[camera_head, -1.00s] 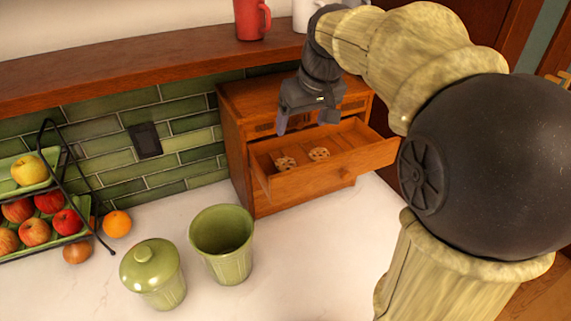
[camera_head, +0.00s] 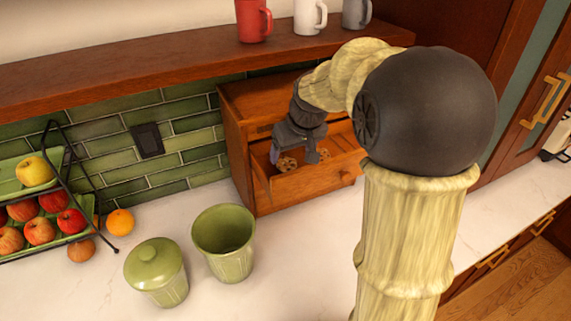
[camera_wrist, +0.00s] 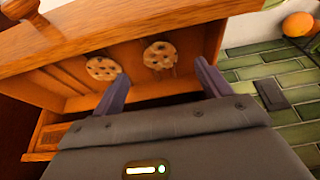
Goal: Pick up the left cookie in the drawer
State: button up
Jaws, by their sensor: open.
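The wooden drawer (camera_head: 306,182) stands pulled out of a small cabinet on the counter, with two chocolate chip cookies inside. The left cookie (camera_head: 287,164) shows partly below my gripper (camera_head: 293,157) in the head view. In the wrist view, which is turned around, this cookie (camera_wrist: 160,55) lies on the right, in line with the gap between my two fingers (camera_wrist: 161,72). The other cookie (camera_wrist: 103,68) is beside the tip of the left-hand finger there. My gripper is open and empty, pointing down into the drawer. Its exact height above the cookies is unclear.
The drawer's walls surround the cookies closely, with dividers beside them. A green open canister (camera_head: 224,243) and a lidded canister (camera_head: 156,271) stand on the counter in front. A fruit rack (camera_head: 45,205) is at left. A shelf with mugs (camera_head: 253,20) runs above.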

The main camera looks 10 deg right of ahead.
aim_at(287, 163)
jog(key=shift+w+p+x, duration=0.25)
jog(key=shift+p+x, duration=0.7)
jog(key=shift+x, duration=1.65)
jog(key=shift+w, duration=0.1)
jog(key=shift+r, duration=0.1)
jog(key=c, duration=0.7)
